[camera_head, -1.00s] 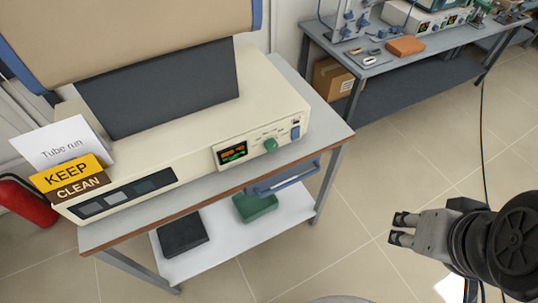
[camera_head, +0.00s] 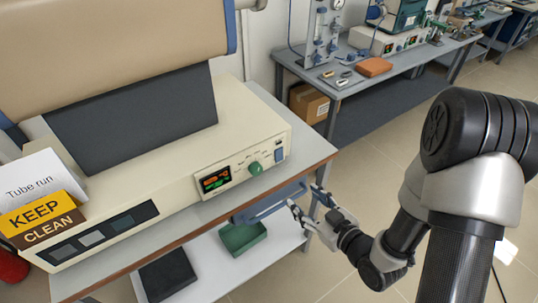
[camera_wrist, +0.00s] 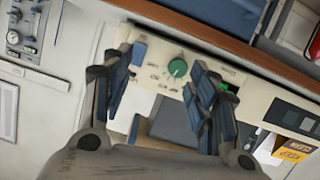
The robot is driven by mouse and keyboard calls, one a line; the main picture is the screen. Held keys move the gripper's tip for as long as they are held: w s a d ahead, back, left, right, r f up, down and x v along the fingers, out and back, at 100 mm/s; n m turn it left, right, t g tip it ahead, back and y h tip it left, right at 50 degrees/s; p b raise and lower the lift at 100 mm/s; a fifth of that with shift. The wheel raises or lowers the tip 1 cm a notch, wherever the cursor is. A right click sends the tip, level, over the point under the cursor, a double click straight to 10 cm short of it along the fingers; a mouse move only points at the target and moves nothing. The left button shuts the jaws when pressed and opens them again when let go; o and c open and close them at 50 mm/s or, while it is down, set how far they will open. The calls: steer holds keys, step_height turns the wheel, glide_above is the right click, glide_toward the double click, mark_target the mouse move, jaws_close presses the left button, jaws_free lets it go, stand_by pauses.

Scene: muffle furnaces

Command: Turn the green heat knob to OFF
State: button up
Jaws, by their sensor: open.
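The green heat knob (camera_head: 255,168) is on the front panel of the cream furnace (camera_head: 182,195), right of a lit display (camera_head: 215,181). Its setting is too small to read. My gripper (camera_head: 304,197) is open and empty, below and to the right of the knob, in front of the bench edge, and apart from the panel. In the wrist view, the knob (camera_wrist: 177,67) shows whole between the two fingers of my gripper (camera_wrist: 160,60), with a gap before it.
A blue switch (camera_head: 279,154) sits right of the knob. Signs (camera_head: 43,215) stand at the furnace's left. Another bench (camera_head: 340,85) is behind; floor to the right is open.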

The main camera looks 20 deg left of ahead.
steer(key=s+a+f+m+t+y, duration=0.1)
steer(key=s+a+y, duration=0.1)
steer(key=s+y, duration=0.15)
steer(key=b, duration=0.3)
glide_toward(258, 171)
steer(key=shift+m+t, duration=0.3)
steer(key=shift+t, duration=0.1)
steer(key=x, duration=0.8)
steer(key=shift+w+a+f, duration=0.1)
steer(key=shift+a, duration=0.25)
steer(key=c, duration=1.1)
